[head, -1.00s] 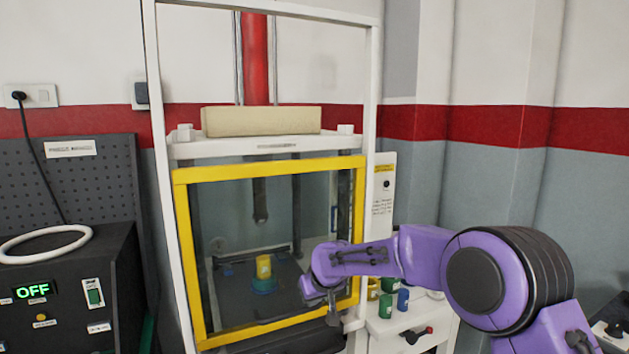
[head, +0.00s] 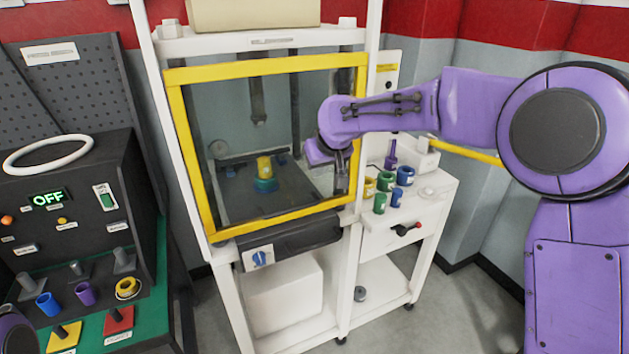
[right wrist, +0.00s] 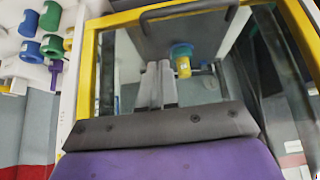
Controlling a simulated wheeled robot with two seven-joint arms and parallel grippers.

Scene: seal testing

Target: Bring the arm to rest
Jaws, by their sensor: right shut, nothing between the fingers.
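My right arm, purple, reaches in from the right in the head view. Its gripper (head: 341,184) is shut and empty, pointing down in front of the right side of the yellow-framed door (head: 195,208). In the right wrist view the grey fingers (right wrist: 158,84) lie side by side before the door's glass. I cannot tell whether they touch it. The door looks closed. Behind the glass a yellow part (head: 264,166) stands on a teal base (head: 265,185). My left gripper is out of view.
A white side table (head: 425,210) right of the machine holds several green and blue parts and a purple tool (head: 391,155). A black control box (head: 75,215) reading OFF stands at left, with coloured parts on a green surface before it. Open floor shows at lower right.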

